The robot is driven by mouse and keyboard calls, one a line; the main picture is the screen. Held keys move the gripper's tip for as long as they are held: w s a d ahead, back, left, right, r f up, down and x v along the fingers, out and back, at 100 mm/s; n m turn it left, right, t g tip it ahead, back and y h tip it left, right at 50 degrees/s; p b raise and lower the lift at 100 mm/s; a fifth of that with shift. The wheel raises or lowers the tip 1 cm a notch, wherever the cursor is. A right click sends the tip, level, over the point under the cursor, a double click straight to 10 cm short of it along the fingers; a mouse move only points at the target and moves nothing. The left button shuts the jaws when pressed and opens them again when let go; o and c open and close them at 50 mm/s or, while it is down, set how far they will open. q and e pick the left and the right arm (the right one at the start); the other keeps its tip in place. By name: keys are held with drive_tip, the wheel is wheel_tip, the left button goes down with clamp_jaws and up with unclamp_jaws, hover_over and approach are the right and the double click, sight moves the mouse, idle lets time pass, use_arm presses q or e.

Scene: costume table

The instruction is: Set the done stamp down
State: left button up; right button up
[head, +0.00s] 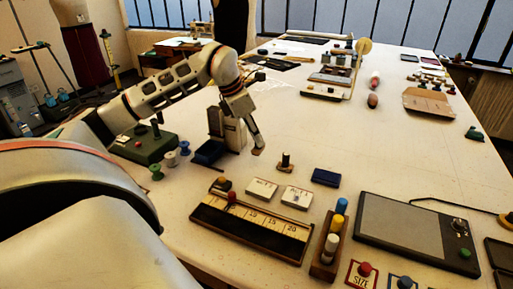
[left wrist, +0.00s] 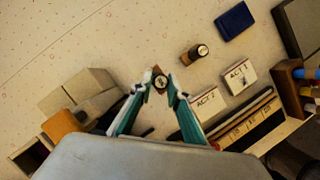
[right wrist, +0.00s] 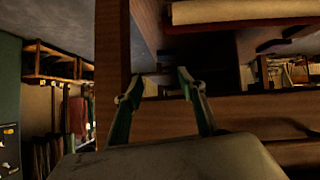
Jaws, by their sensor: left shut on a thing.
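My left gripper (left wrist: 160,82) is shut on a small stamp (left wrist: 160,84), seen from above with a dark round top and a brown base; I take it to be the done stamp, but its label cannot be read. In the head view the left gripper (head: 257,144) is low over the white table, with the stamp's brown base (head: 258,152) at its tips. I cannot tell whether the base touches the table. A second stamp (head: 286,162) stands to the right, apart from the gripper. My right gripper (right wrist: 152,86) is open and empty in the right wrist view.
A blue pad (head: 326,177) and the ACT cards (head: 297,197) lie right of and in front of the gripper. A long numbered tray (head: 250,228) is in front.

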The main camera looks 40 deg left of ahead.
sight(257, 147)
use_arm(q)
drive_tip(key=shift+f, duration=1.85)
drive_tip(key=shift+f, duration=0.15)
drive_tip(key=o, duration=0.9)
drive_tip(key=v, duration=1.2)
